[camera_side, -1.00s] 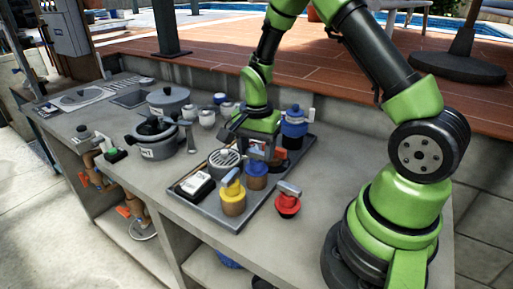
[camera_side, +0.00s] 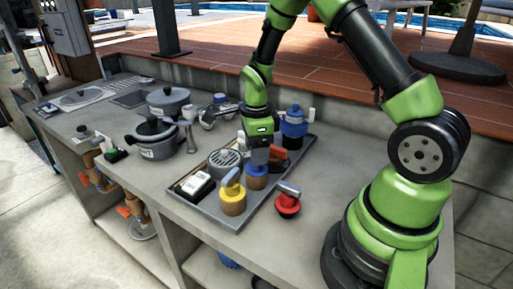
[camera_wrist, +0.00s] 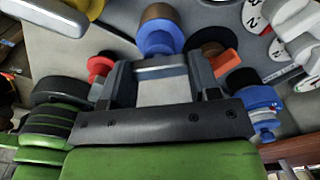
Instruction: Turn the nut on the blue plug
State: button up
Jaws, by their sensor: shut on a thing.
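The blue plug (camera_side: 255,171) stands upright on the grey tray in the side view, with a blue cap over a brown lower body. In the wrist view my gripper (camera_wrist: 160,82) is shut on a grey metal block, which I take to be the nut (camera_wrist: 162,84). The blue plug (camera_wrist: 158,40) shows just beyond this block, with its brown part at the top of the picture. In the side view the jaws hide most of the nut.
The yellow plug (camera_side: 232,192) stands close by at the front left. A red plug (camera_side: 288,200) is to the right, off the tray (camera_side: 237,222). A blue bottle (camera_side: 293,128) stands behind to the right. A round grilled item (camera_side: 224,160) is left.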

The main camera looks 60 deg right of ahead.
jog(key=m, duration=0.4)
jog(key=shift+m, duration=1.9)
jog(key=o, duration=0.9)
jog(key=shift+o, duration=0.2)
notch_tip(320, 180, up, 10)
